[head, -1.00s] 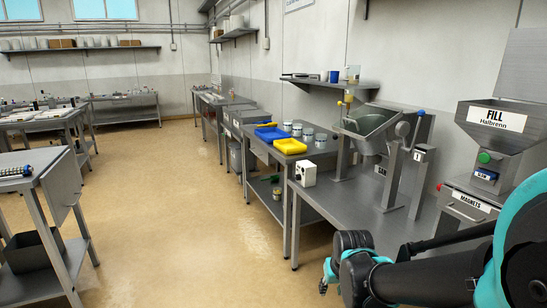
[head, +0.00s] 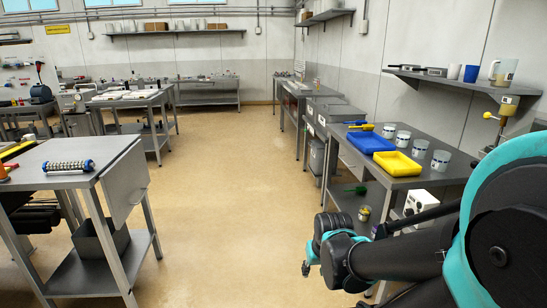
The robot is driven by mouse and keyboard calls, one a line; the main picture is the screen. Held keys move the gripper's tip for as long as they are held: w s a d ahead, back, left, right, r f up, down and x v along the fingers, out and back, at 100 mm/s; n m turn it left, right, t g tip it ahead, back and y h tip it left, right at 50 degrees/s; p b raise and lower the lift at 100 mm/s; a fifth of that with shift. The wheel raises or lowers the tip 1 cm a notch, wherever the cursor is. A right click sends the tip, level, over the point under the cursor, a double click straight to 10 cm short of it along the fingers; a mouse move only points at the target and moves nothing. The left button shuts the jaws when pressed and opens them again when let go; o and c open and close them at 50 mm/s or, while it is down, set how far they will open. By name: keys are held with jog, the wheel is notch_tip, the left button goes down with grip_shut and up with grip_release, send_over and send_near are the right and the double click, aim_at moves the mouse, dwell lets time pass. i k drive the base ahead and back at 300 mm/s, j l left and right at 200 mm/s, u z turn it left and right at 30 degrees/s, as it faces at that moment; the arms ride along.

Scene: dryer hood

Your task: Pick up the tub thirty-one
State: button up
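Several small white tubs with dark labels stand in a row on the right bench: one at the back (head: 389,131), two in the middle (head: 403,138) (head: 420,148), and one at the front (head: 440,160). Another small tub (head: 364,213) stands on the shelf under that bench. The numbers on them are too small to read, so I cannot tell which is thirty-one. My gripper (head: 306,268) hangs low in front of the bench, apart from all the tubs. Its fingers are mostly hidden behind the wrist, and I cannot see whether they are open.
A yellow tray (head: 397,164) and a blue tray (head: 371,142) sit beside the tubs. The right bench (head: 415,182) has a lower shelf with a green scoop (head: 356,189). A left table (head: 75,170) holds a ribbed roller (head: 68,166). The floor (head: 225,190) between is clear.

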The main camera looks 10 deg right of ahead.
aim_at(389, 131)
jog(key=i, duration=1.85)
